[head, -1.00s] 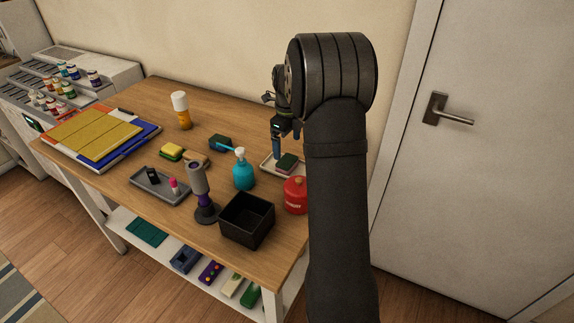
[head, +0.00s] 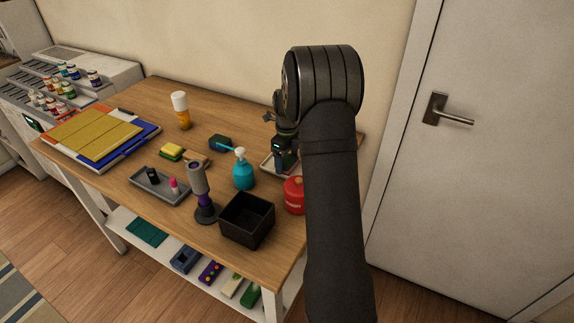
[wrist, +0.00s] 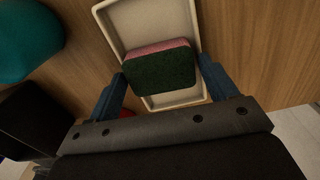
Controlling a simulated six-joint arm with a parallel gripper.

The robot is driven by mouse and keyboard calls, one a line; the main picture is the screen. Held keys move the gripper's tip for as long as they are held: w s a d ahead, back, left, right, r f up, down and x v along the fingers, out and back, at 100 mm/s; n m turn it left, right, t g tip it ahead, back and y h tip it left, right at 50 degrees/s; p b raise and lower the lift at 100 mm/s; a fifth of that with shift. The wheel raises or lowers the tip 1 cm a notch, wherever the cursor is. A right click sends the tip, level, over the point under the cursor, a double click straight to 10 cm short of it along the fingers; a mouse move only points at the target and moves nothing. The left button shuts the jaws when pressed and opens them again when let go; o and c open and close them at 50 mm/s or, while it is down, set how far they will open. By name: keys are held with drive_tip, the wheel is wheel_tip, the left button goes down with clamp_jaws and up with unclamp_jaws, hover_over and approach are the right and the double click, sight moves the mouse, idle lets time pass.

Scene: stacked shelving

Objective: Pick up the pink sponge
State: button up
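The pink sponge (wrist: 160,64) has a dark green scrubbing face on top and a pink edge. It lies in a pale shallow tray (wrist: 117,28) on the table; the tray's left edge also shows in the head view (head: 266,164). My gripper (wrist: 162,70) is open, with its two blue fingers on the left and right sides of the sponge. The left fingertip is close to it; whether either finger touches it I cannot tell. In the head view my gripper (head: 284,165) is over the tray and hides the sponge.
A black open box (head: 246,220) is at the table's front edge. A yellow sponge (head: 171,151) lies farther left. The wall is behind.

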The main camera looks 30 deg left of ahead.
sight(288, 161)
drive_tip(key=c, duration=0.7)
drive_tip(key=shift+r, duration=0.45)
drive_tip(key=r, duration=0.3)
drive_tip(key=shift+d+r, duration=0.2)
drive_tip(key=shift+r, duration=0.15)
drive_tip(key=d+r, duration=0.6)
drive_tip(key=d, duration=0.5)
drive_tip(key=shift+w+d+r, duration=0.15)
drive_tip(key=shift+w+r, duration=0.05)
drive_tip(key=shift+w, duration=0.2)
